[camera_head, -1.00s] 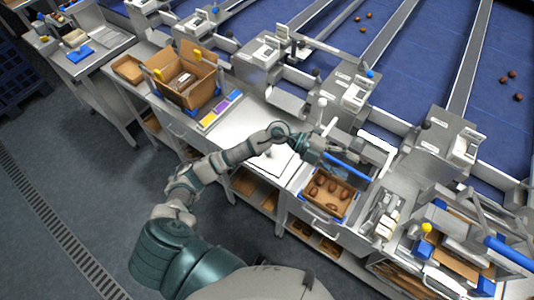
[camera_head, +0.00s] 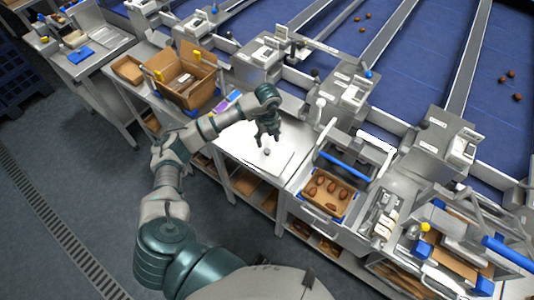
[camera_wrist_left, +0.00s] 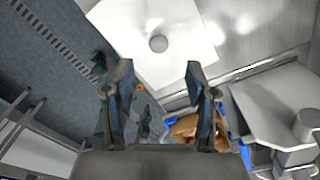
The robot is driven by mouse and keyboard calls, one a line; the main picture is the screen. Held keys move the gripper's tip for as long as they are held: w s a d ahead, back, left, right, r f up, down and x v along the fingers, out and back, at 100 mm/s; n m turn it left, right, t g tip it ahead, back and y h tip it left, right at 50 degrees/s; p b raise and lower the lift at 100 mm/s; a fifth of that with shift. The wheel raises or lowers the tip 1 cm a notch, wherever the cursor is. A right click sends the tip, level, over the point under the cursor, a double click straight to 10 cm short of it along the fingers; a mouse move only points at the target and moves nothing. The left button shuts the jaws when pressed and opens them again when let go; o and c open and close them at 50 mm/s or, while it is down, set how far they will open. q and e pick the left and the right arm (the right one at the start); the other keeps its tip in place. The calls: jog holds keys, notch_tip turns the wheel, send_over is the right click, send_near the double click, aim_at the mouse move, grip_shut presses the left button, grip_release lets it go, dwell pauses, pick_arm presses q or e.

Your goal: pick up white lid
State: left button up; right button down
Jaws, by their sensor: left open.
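The white lid (camera_head: 284,160) is a flat square plate with a round grey knob (camera_head: 267,152) in its middle. It lies on the metal worktop (camera_head: 294,108). My left gripper (camera_head: 267,142) is open and empty, pointing down above the lid near the knob. In the left wrist view, the lid (camera_wrist_left: 185,30) and its knob (camera_wrist_left: 158,43) show at the top, ahead of the two spread fingers (camera_wrist_left: 158,78). A gap shows between fingers and knob. My right gripper is not in view.
A carton of brown dates (camera_head: 348,205) stands right of the lid under a blue-handled frame (camera_head: 345,167). An open cardboard box (camera_head: 205,75) and a coloured strip (camera_head: 226,101) lie to the left. Grey machines line the blue conveyors behind.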

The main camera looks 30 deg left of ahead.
aim_at(267, 151)
pick_arm(q)
notch_tip(267, 151, down, 8)
jog(key=shift+s+r+p, duration=0.1)
jog(key=shift+p, duration=0.3)
grip_shut()
